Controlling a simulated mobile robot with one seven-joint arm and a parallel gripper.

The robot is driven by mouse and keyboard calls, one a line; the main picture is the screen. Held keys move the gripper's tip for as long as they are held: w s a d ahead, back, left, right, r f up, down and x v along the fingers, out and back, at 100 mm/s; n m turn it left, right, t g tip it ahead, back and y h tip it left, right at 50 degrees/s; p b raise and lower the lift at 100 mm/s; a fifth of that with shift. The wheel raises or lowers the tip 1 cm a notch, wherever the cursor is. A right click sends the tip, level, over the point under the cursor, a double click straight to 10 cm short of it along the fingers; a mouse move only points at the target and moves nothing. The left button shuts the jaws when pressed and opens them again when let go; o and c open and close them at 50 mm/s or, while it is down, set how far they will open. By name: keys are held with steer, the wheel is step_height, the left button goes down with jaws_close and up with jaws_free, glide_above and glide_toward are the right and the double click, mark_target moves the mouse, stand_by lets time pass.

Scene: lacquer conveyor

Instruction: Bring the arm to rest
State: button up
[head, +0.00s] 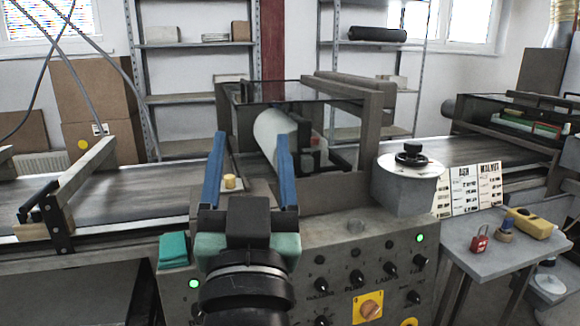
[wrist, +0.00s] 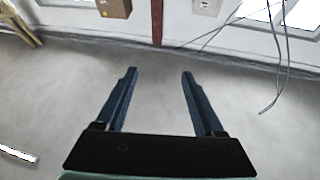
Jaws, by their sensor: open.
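My gripper (head: 251,140) is in the middle of the head view, raised in front of the machine. Its two long blue fingers are spread apart with nothing between them. In the wrist view my gripper (wrist: 157,75) is also open and empty, with bare grey floor and a wall beyond the fingertips. The fingers touch nothing that I can see. Part of the machine behind the fingers is hidden by them in the head view.
A lacquer machine with a white roller (head: 268,132) stands behind my gripper, above a control panel (head: 340,275) with knobs. A grey pot (head: 408,190) is to the right. A side table (head: 480,245) holds a red padlock (head: 480,238) and a yellow tool (head: 531,223).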

steer(key=s+d+r+t+h+p, duration=0.1)
steer(key=s+d+r+t, duration=0.1)
steer(key=s+r, duration=0.5)
steer(key=s+d+r+t+h+p, duration=0.15)
steer(key=s+r, duration=0.25)
steer(key=r, duration=0.5)
step_height(320, 180, up, 17)
steer(key=p, duration=1.7)
steer(key=shift+w+d+y, duration=0.15)
steer(key=shift+d+y, duration=0.1)
steer(key=shift+y, duration=0.2)
steer(key=shift+t, duration=0.25)
